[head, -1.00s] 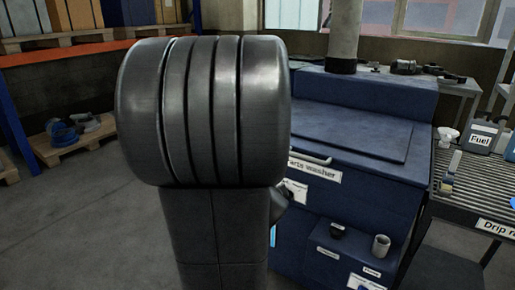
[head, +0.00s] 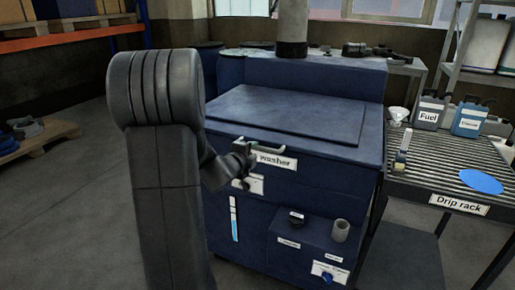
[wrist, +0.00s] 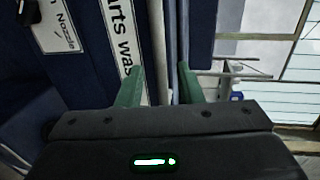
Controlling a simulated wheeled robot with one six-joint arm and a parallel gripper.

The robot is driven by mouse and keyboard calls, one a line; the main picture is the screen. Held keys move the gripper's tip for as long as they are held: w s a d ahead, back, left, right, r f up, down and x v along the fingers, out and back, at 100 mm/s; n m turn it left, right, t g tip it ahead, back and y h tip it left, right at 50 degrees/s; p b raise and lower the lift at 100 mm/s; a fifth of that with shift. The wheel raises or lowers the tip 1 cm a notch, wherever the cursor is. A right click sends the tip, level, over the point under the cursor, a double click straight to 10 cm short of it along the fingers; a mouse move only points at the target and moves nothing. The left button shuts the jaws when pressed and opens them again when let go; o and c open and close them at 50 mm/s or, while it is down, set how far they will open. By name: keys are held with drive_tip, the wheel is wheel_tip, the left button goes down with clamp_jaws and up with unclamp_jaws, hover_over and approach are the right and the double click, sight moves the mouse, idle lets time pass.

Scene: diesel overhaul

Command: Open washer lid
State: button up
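The blue parts washer (head: 300,180) stands in the middle of the head view. Its flat lid (head: 290,115) lies shut on top, with a pale bar handle (head: 262,145) at the front edge above the "washer" label. My gripper (head: 247,160) is at the front of the washer, just below the left part of the handle, and covers part of the label. In the wrist view my gripper (wrist: 158,78) shows two green fingers spread apart, with a pale upright bar running between them. I cannot tell whether the fingers touch the handle.
A grey pipe (head: 291,30) rises behind the lid. A small control box (head: 312,240) juts from the washer's lower front. Open floor lies to the left.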

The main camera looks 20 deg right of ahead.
sight(257, 148)
drive_tip(key=x, duration=0.5)
drive_tip(key=shift+w+f, duration=0.1)
clamp_jaws()
